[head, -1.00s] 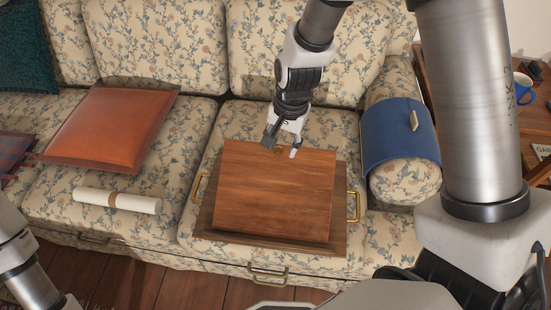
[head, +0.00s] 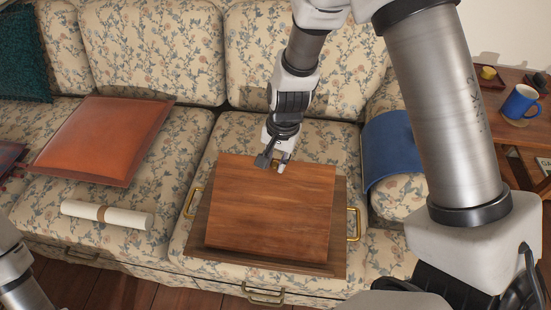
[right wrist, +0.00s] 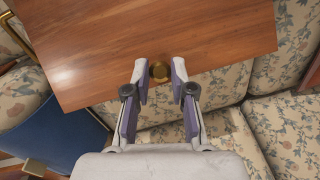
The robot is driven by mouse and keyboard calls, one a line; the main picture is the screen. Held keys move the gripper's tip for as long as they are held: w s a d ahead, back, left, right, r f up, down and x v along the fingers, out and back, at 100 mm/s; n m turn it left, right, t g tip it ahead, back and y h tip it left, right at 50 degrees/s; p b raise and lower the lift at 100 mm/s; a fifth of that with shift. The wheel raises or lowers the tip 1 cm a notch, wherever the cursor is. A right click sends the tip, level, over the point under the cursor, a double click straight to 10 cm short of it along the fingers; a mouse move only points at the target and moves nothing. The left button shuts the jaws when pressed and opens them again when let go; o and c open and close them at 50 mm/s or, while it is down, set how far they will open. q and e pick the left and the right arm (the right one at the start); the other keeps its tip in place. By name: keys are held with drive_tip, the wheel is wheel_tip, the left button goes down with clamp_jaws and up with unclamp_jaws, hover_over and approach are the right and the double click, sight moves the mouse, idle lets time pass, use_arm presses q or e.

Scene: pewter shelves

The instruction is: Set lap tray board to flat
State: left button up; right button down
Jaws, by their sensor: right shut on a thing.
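The lap tray board (head: 270,210) is a reddish-brown wooden panel over a darker wooden tray base (head: 340,235) on the sofa seat. The board's far edge appears raised above the base; I cannot tell the exact tilt. The base has brass side handles, one at the left (head: 189,203) and one at the right (head: 354,225). My right gripper (head: 272,164) is at the board's far edge. In the right wrist view its fingers (right wrist: 160,75) are shut on the brass knob (right wrist: 159,72) at that edge. My left gripper is out of view.
An orange cushion (head: 100,140) and a rolled white paper (head: 107,215) lie on the left seat. A blue cloth (head: 392,150) covers the right armrest. A blue mug (head: 520,102) stands on a side table at the right. The seat around the tray is clear.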

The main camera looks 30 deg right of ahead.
sight(278, 160)
drive_tip(key=shift+w+d+f+p, duration=0.15)
drive_tip(key=shift+f+p, duration=0.15)
drive_tip(key=shift+p, duration=0.1)
drive_tip(key=f, duration=0.1)
drive_tip(key=w+d+f+g+y+p, duration=0.1)
drive_tip(key=f, duration=0.1)
drive_tip(key=w+f+g+p, duration=0.1)
drive_tip(key=shift+w+d+f+y, duration=0.1)
drive_tip(key=shift+d+f+y, duration=0.05)
drive_tip(key=shift+d+y, duration=0.25)
drive_tip(key=shift+g+y, duration=0.4)
drive_tip(key=shift+g, duration=0.3)
drive_tip(key=f, duration=0.3)
drive_tip(key=w+f, duration=0.1)
drive_tip(key=shift+w+d+f, duration=0.1)
drive_tip(key=shift+d+f, duration=0.2)
drive_tip(key=shift+d, duration=0.05)
drive_tip(key=shift+d+f, duration=0.1)
drive_tip(key=shift+f, duration=0.45)
drive_tip(key=shift+f+b, duration=0.1)
drive_tip(key=shift+b, duration=0.2)
